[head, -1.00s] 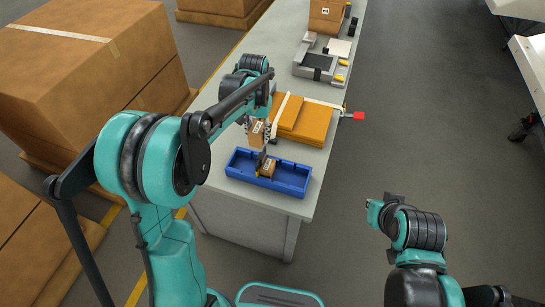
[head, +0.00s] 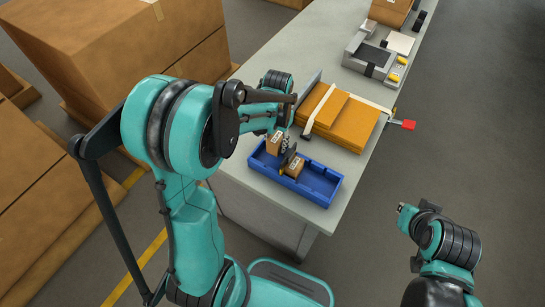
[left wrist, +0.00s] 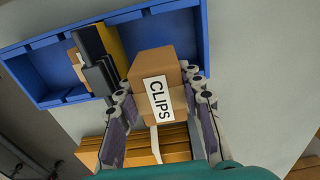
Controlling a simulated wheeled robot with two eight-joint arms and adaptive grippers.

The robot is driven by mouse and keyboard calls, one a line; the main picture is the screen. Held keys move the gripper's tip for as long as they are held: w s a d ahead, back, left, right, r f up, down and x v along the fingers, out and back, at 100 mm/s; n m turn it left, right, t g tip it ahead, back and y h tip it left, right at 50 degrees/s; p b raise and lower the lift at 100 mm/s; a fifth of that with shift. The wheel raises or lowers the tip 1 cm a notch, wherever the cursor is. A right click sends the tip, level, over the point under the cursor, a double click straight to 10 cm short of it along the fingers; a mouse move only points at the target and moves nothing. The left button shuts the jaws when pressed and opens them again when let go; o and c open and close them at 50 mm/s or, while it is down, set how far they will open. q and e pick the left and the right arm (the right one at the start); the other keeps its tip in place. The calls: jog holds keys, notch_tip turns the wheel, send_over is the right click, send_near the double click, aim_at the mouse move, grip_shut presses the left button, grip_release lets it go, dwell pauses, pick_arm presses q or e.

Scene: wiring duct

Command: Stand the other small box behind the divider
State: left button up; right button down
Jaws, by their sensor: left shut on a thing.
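A blue tray (head: 323,187) sits at the near end of the table. A dark upright divider (head: 288,157) stands across it, also visible in the left wrist view (left wrist: 97,65). One small brown box (head: 295,168) stands in the tray on the near-right side of the divider. My left gripper (head: 283,137) is shut on another small brown box (head: 273,144), labelled CLIPS in the left wrist view (left wrist: 158,75). It is held about upright at the tray's far-left end; whether it touches the tray floor is hidden.
Orange-brown flat cartons (head: 345,118) with a pale strap lie just behind the tray. A grey device (head: 370,60) stands farther back. Large cartons (head: 140,55) are stacked left of the table.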

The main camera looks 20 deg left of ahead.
aim_at(271, 161)
pick_arm(q)
jog(key=shift+s+a+f, duration=0.3)
jog(key=shift+s+f, duration=0.15)
jog(key=shift+s, duration=0.05)
jog(key=shift+s+a+f, duration=0.3)
jog(key=shift+s+f, duration=0.1)
jog(key=shift+s, duration=0.1)
jog(key=shift+f+b, duration=0.95)
jog(key=shift+f, duration=1)
jog(key=shift+f, duration=0.15)
jog(key=o, duration=0.9)
